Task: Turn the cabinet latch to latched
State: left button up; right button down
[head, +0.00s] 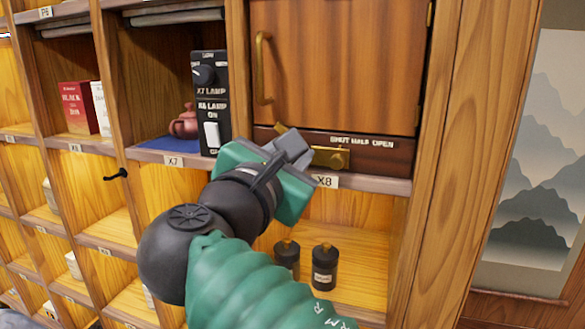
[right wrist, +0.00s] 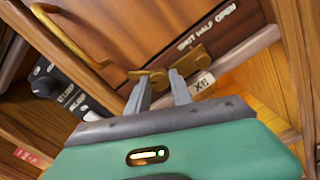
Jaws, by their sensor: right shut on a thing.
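The cabinet door (head: 340,65) is a closed brown wooden panel with a brass pull handle (head: 261,68) on its left. Below it, the brass latch (head: 332,157) sits on a dark strip lettered SHUT, HALF, OPEN. In the right wrist view the latch (right wrist: 196,60) reaches left to a brass end between the fingers. My right gripper (head: 290,146) is shut on the latch; its fingertips (right wrist: 160,80) stand on either side of that brass end. The gripper hides part of the latch in the head view, and I cannot read its exact setting. My left gripper is not in view.
A black switch panel (head: 209,103) with a knob and rocker stands left of the door. A reddish teapot (head: 184,122) and red box (head: 78,108) sit in cubbies. Two dark jars (head: 324,267) stand below, near my arm. A wooden post (head: 440,170) is at right.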

jog(key=m+b, duration=0.2)
jog(key=m, duration=0.3)
jog(key=m+b, duration=0.3)
jog(key=m, duration=0.2)
jog(key=shift+w+a+f, duration=0.1)
jog(key=shift+a, duration=0.1)
jog(key=shift+m, duration=0.4)
jog(key=c, duration=1.1)
grip_release()
jog(key=v, duration=1.7)
jog(key=shift+w, duration=0.1)
jog(key=shift+w, duration=0.1)
